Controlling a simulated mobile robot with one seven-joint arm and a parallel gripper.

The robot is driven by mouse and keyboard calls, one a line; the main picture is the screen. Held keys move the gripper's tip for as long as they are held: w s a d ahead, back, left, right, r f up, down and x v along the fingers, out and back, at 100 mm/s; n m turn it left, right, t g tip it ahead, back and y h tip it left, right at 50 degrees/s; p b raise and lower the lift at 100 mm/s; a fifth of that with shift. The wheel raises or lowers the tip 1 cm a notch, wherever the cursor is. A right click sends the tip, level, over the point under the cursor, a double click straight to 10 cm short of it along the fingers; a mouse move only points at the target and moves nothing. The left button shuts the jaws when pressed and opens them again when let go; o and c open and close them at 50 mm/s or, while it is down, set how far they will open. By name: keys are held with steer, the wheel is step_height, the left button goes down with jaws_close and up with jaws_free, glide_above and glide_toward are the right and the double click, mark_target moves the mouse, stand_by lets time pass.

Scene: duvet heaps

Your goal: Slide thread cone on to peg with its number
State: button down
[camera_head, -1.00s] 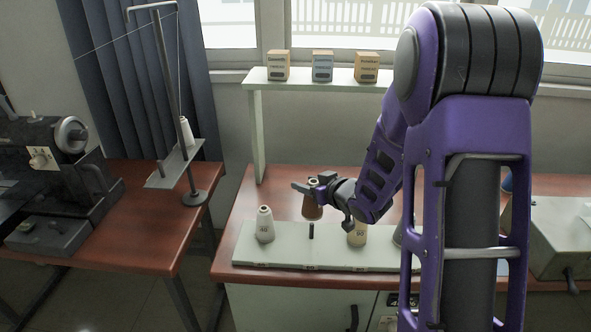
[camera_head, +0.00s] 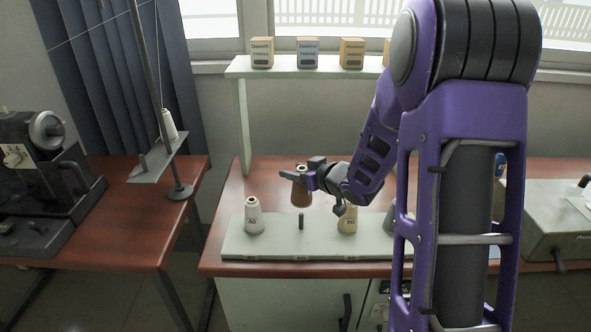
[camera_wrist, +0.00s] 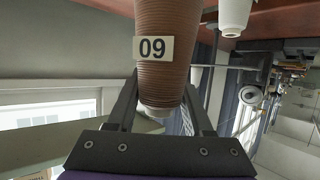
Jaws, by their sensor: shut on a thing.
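My gripper (camera_head: 304,179) is shut on a brown thread cone (camera_head: 301,196), held upright by its upper part. In the head view the cone hangs just above and perhaps behind a bare dark peg (camera_head: 301,222); depth is hard to tell. In the wrist view the cone (camera_wrist: 165,75) fills the space between the fingers (camera_wrist: 160,103). Its label reads "09" in that upside-down picture, which is "60" upright. A pale board (camera_head: 276,245) carries the peg, a white cone (camera_head: 254,217) marked 40 at left and a cream cone (camera_head: 347,220) at right. Small number plates line its front.
A grey cone (camera_head: 390,218) stands farther right on the board, partly behind my arm. A shelf (camera_head: 240,120) with several small boxes is behind. A sewing machine (camera_head: 45,180) and thread stand (camera_head: 165,160) occupy the left table. Brown tabletop behind the board is clear.

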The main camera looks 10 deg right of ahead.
mark_target(295, 196)
steer(key=shift+f+b, duration=1.3)
steer(key=shift+f, duration=0.65)
steer(key=shift+f+b, duration=1.45)
steer(key=shift+f, duration=0.65)
steer(key=shift+f, duration=0.9)
steer(key=shift+c, duration=1.1)
jaws_free()
steer(key=shift+s, duration=0.1)
steer(key=p+v, duration=0.3)
steer(key=v, duration=1.4)
steer(key=shift+d, duration=0.1)
